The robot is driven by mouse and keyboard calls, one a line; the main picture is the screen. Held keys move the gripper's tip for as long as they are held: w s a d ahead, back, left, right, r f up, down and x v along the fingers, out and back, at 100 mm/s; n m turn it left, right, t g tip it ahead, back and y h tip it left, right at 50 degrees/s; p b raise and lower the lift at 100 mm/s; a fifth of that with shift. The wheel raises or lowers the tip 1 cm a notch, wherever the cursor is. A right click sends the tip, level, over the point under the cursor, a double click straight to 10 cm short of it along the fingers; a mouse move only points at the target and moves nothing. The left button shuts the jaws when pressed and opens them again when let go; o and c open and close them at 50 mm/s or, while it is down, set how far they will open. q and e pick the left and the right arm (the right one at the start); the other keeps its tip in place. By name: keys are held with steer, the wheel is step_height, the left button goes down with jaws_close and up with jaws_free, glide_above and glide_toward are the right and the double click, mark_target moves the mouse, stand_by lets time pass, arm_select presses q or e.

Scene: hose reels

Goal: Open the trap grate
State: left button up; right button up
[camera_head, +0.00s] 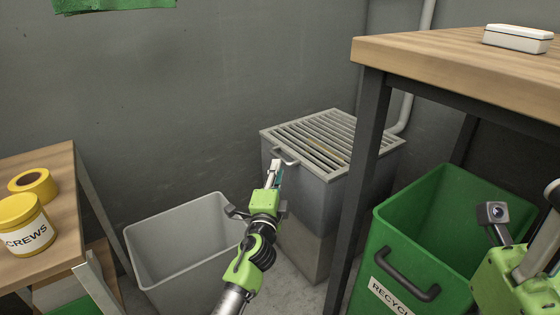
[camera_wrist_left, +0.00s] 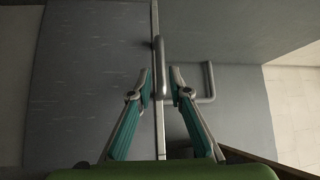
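The trap grate (camera_head: 328,136) is a light slatted metal lid lying flat on a grey box (camera_head: 318,203) against the wall. Its bent bar handle (camera_head: 287,156) is at the front left edge and also shows in the left wrist view (camera_wrist_left: 209,82). My left gripper (camera_head: 276,165) is at the box's front, close to the handle. In the left wrist view its fingers (camera_wrist_left: 161,88) are apart, with part of the handle between or just beyond the tips; contact cannot be told. My right arm (camera_head: 508,283) shows partly at the right edge; its fingers are not clear.
A grey bin (camera_head: 180,255) stands left of the box. A green recycling bin (camera_head: 399,240) stands to the right, under a wooden table (camera_head: 470,65) whose leg passes in front of the box's right side. A shelf (camera_head: 60,225) with a yellow tub is at left.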

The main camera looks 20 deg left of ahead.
mark_target(280, 156)
arm_select(q)
steer(key=w, duration=0.2)
steer(key=w+b, duration=0.1)
steer(key=w, duration=0.2)
steer(key=shift+w+a+r, duration=0.35)
steer(key=shift+w+r, duration=0.05)
jaws_close()
